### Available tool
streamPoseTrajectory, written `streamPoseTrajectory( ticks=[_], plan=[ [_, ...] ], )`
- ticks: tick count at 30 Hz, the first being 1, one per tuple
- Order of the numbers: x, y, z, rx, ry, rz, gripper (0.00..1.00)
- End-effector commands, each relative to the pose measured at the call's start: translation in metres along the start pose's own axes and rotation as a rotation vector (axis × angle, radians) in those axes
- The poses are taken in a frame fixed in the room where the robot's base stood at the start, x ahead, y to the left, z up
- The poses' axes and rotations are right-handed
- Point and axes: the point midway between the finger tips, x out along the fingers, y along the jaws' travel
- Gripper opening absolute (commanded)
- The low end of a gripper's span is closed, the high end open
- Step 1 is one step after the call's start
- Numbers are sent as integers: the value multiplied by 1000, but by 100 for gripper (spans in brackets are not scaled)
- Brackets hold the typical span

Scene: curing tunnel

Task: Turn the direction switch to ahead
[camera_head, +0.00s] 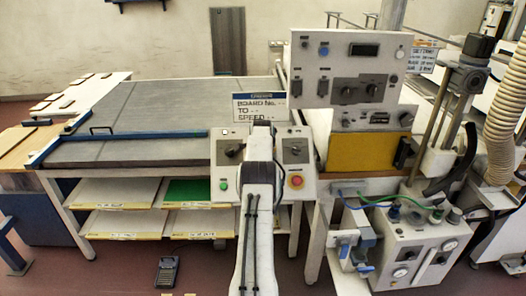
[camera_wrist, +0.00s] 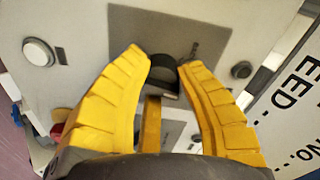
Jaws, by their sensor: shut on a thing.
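My gripper (camera_wrist: 164,76) has two yellow fingers in the wrist view, closed around a black switch knob (camera_wrist: 163,68). The knob sits on a dark grey plate (camera_wrist: 190,30) on a light panel. The fingers hide its sides, and I cannot read its label or setting. In the head view my white arm covers the middle of the control box (camera_head: 222,186), hiding the gripper and that knob. A black knob (camera_head: 235,150) shows left of my arm and another switch (camera_head: 295,150) shows right of it.
A round white button (camera_wrist: 40,52) is left of the fingers in the wrist view. A green button (camera_head: 223,185) and a red stop button (camera_head: 296,181) flank my arm. A sign (camera_head: 260,107) stands behind the box. An upper panel (camera_head: 345,70) carries more knobs.

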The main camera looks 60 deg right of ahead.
Motion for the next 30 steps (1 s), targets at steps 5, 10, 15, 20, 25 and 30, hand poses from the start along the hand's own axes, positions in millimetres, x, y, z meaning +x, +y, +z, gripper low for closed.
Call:
streamPoseTrajectory(
  ticks=[5, 10, 15, 20, 25, 30],
  plan=[
    [-2, -5, -3, 0, 8, -14, 0],
    [-3, -5, -3, 0, 8, -13, 38],
    [-2, -3, -2, -1, 5, -9, 53],
    [-1, -2, -1, -1, 3, -6, 60],
    [-1, -1, -1, -1, 2, -4, 60],
    [-4, -2, -1, -1, 2, -3, 60]
  ],
)
